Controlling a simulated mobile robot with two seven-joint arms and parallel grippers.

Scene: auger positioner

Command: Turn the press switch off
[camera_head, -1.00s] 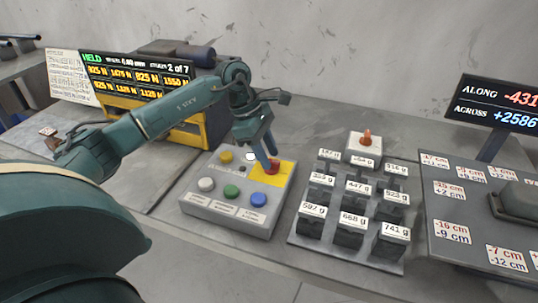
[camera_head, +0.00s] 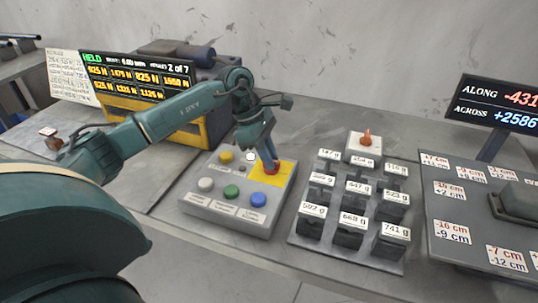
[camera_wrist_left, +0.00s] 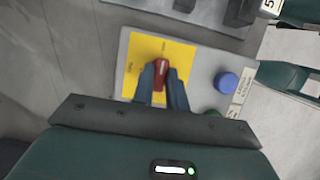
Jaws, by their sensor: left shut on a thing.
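The press switch is a red handle (camera_wrist_left: 161,70) on a yellow plate (camera_head: 285,173) at the back right of the grey control box (camera_head: 232,215). My left gripper (camera_head: 270,163) reaches down over the plate, its blue-grey fingers shut on the red handle. In the left wrist view the gripper (camera_wrist_left: 162,80) has a finger on either side of the handle. The handle's lower part is hidden by the fingers. Lettering on the plate is too small to read. My right gripper is not in view.
White (camera_head: 206,184), green (camera_head: 231,191) and blue (camera_head: 258,199) buttons line the box's front. A yellow button (camera_head: 226,156) sits at its back. Labelled weights (camera_head: 349,234) stand close to the right. A screen (camera_head: 137,75) reading HELD stands behind left.

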